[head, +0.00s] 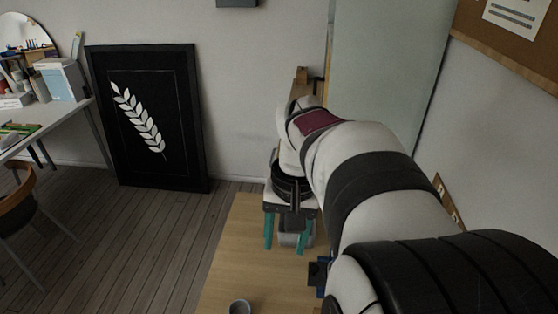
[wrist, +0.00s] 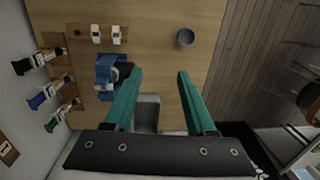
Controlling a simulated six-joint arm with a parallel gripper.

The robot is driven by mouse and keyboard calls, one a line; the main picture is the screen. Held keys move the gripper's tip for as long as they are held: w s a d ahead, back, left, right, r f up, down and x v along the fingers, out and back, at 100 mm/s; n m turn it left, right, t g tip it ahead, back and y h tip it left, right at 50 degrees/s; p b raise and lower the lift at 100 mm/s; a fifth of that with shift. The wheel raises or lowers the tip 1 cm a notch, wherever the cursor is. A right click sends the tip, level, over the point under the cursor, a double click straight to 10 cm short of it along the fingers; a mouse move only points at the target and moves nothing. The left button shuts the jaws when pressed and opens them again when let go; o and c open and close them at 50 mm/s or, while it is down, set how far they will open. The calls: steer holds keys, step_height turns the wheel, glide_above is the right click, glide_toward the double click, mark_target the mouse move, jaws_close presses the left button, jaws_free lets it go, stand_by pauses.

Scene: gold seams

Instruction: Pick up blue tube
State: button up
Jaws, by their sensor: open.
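I cannot make the blue tube out in the head view. My gripper (wrist: 160,74) has two teal fingers, spread apart with nothing between their tips. It is over the table, to the right of the blue tube in the wrist view and apart from it. In the head view my gripper (head: 288,246) points down above the table.
The wooden table (wrist: 150,25) holds a grey cup (wrist: 185,37), two small white items (wrist: 106,34), a blue clamp-like device (wrist: 104,72) and a grey box (wrist: 147,112) below my gripper. A wall borders the tube side. Clear tabletop lies around the cup.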

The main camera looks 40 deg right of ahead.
steer(key=d+f+m, duration=0.1)
steer(key=d+m, duration=0.1)
steer(key=d, duration=1.2)
steer(key=s+d+f, duration=0.1)
steer(key=s+d, duration=0.2)
steer(key=d, duration=0.2)
steer(key=s+d+f+m, duration=0.1)
steer(key=s+d+f, duration=0.1)
steer(key=s+d, duration=0.2)
steer(key=s+d+f+m+h, duration=0.1)
steer(key=s+d, duration=0.3)
steer(key=d, duration=0.4)
steer(key=shift+s+f, duration=0.25)
steer(key=shift+f, duration=0.15)
steer(key=shift+m, duration=0.3)
steer(key=f, duration=1.4)
steer(key=shift+s+a, duration=0.15)
steer(key=shift+a, duration=0.15)
steer(key=shift+f, duration=0.5)
jaws_close()
